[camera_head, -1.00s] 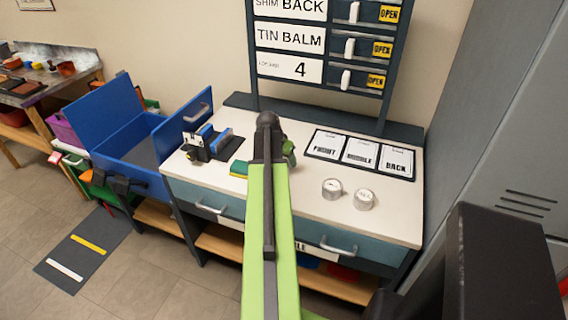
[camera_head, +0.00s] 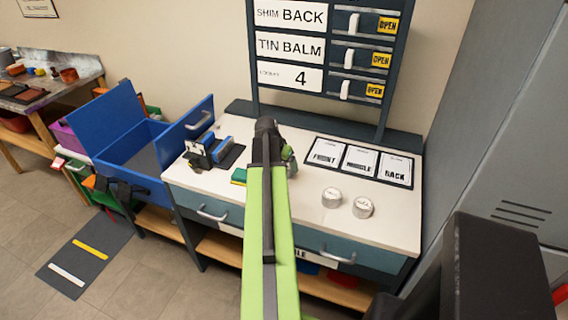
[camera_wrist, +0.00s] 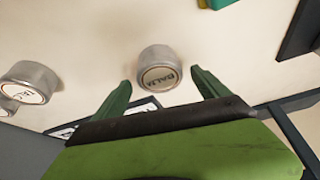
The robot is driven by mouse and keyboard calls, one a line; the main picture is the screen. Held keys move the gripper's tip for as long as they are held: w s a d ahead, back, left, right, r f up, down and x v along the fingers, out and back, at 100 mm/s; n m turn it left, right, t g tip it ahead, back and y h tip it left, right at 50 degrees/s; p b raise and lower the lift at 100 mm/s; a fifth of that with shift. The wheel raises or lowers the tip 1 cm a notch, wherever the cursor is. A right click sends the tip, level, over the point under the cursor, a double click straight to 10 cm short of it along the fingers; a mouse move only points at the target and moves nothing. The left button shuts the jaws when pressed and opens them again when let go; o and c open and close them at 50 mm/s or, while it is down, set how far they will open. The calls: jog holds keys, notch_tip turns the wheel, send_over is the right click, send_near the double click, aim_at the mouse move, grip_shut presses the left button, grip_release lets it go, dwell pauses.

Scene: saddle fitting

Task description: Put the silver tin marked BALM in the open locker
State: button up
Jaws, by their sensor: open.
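The silver tin marked BALM (camera_wrist: 158,68) stands on the white bench top in the wrist view, its label facing me. My gripper (camera_wrist: 160,92) is open, with its two green fingers either side of the space just short of this tin. It does not visibly touch the tin. In the head view my arm covers the spot, and part of my gripper (camera_head: 272,145) shows over the bench. Two other silver tins (camera_head: 331,197) (camera_head: 362,207) stand to the right there. A grey locker cabinet (camera_head: 470,130) rises at the right; an open compartment cannot be made out.
The white bench (camera_head: 390,232) has a black tray of cards (camera_head: 360,160) at its back right. A dark fixture with blue parts (camera_head: 215,150) and a green-yellow block (camera_head: 239,176) are left of my arm. A board above reads TIN BALM (camera_head: 290,47) and 4.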

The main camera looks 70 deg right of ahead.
jog(key=p+v, duration=0.7)
jog(key=v, duration=0.2)
jog(key=shift+r, duration=0.2)
jog(key=w+a+f+n+t+y, duration=0.1)
jog(key=w+a+n, duration=0.4)
jog(key=w+a, duration=0.7)
jog(key=w+a+f+n+y, duration=0.1)
jog(key=w+a+n, duration=0.3)
jog(key=w+a, duration=0.75)
jog(key=a+n+y, duration=0.2)
jog(key=a+n, duration=0.8)
jog(key=a, duration=2.7)
jog(key=shift+w+a+n+y, duration=0.25)
jog(key=shift+w+n+y, duration=0.05)
jog(key=shift+w+y, duration=0.1)
jog(key=shift+o, duration=0.4)
